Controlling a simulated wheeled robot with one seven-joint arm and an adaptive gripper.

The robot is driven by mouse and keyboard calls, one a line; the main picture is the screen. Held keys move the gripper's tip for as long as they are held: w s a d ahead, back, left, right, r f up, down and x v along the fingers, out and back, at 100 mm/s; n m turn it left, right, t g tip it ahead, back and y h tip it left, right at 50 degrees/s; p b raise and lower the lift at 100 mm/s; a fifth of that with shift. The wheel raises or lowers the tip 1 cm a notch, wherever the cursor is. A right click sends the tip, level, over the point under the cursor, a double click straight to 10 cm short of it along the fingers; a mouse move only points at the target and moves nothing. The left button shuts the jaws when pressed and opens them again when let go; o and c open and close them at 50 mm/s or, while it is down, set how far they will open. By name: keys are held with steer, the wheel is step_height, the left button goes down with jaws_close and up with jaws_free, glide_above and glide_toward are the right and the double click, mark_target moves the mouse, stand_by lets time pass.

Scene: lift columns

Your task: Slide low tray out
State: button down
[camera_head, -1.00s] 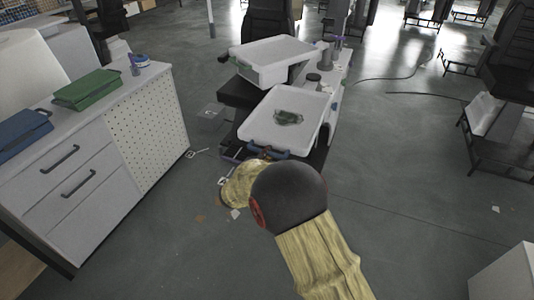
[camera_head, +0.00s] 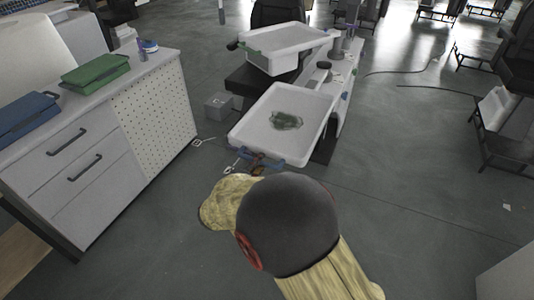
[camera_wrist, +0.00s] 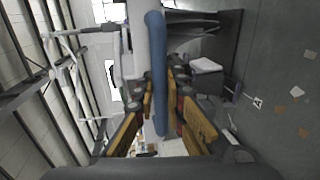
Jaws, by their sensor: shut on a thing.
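The low tray (camera_head: 250,118) is a white, shallow tray with a blue handle (camera_head: 284,161) on its near edge. It holds a dark green, clear-looking item (camera_head: 285,121). My gripper (camera_head: 257,160) is at the handle, mostly hidden behind my own arm in the head view. In the wrist view the blue handle (camera_wrist: 155,60) runs between the fingers of my gripper (camera_wrist: 159,88), which are shut on it. The tray sticks out toward me over a dark support (camera_head: 325,145).
A higher white tray (camera_head: 270,62) stands behind the low one. A cabinet with drawers (camera_head: 75,165) is on the left, with green (camera_head: 95,73) and blue cases (camera_head: 25,113) on top. A grey box (camera_head: 218,106) is on the floor. Open floor lies on the right.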

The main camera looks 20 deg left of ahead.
steer(key=shift+v, duration=0.8)
steer(key=shift+f, duration=0.2)
steer(key=c, duration=1.8)
jaws_free()
steer(key=shift+c, duration=0.2)
steer(key=v, duration=1.2)
